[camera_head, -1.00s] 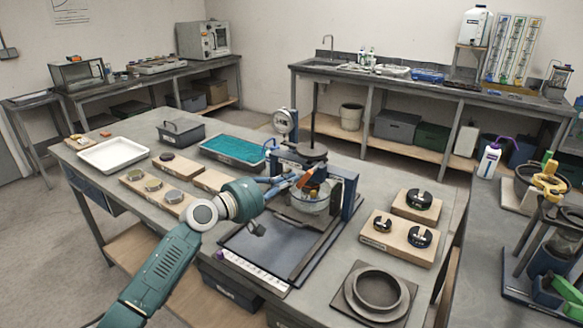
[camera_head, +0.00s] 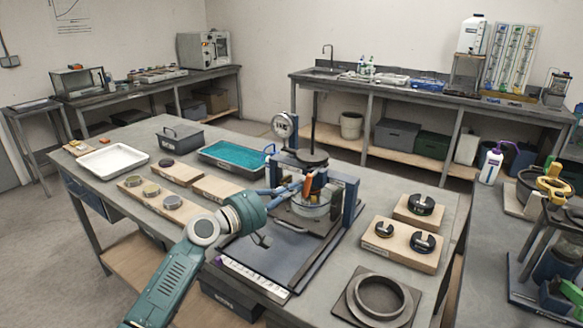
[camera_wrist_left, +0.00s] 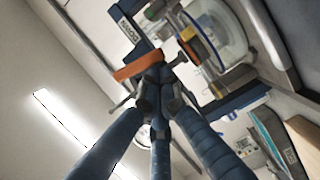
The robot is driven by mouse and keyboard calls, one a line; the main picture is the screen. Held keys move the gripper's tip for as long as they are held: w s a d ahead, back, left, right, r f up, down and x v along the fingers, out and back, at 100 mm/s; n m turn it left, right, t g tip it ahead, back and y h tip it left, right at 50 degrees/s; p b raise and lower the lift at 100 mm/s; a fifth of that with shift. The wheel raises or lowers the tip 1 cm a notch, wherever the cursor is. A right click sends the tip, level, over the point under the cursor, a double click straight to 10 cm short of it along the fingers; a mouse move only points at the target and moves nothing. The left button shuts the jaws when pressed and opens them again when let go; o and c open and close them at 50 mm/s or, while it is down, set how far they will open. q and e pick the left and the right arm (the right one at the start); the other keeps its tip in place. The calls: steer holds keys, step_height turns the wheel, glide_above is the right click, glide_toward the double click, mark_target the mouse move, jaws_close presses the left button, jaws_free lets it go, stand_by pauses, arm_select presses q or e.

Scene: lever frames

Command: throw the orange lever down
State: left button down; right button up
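The orange lever (camera_head: 308,186) is on the blue-framed press-like device (camera_head: 352,203) on the near table, beside its clear round chamber (camera_head: 312,206). It points steeply in the head view. In the left wrist view the orange lever (camera_wrist_left: 143,66) lies just past my fingertips. My left gripper (camera_head: 292,189) reaches in from the left with its blue fingers at the lever. In the left wrist view its fingertips (camera_wrist_left: 163,88) are drawn together close to the lever; whether they touch it is unclear. Nothing is seen held between them. My right gripper is not in view.
Wooden blocks with black round parts (camera_head: 398,248) stand right of the device. A dark ring on a square plate (camera_head: 350,305) is at the front. A white tray (camera_head: 82,160) and teal-filled tray (camera_head: 208,150) are further left. A thin post rises behind the device.

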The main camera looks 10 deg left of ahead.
arm_select(q)
steer(key=shift+d+f+n, duration=0.15)
steer(key=shift+n, duration=0.15)
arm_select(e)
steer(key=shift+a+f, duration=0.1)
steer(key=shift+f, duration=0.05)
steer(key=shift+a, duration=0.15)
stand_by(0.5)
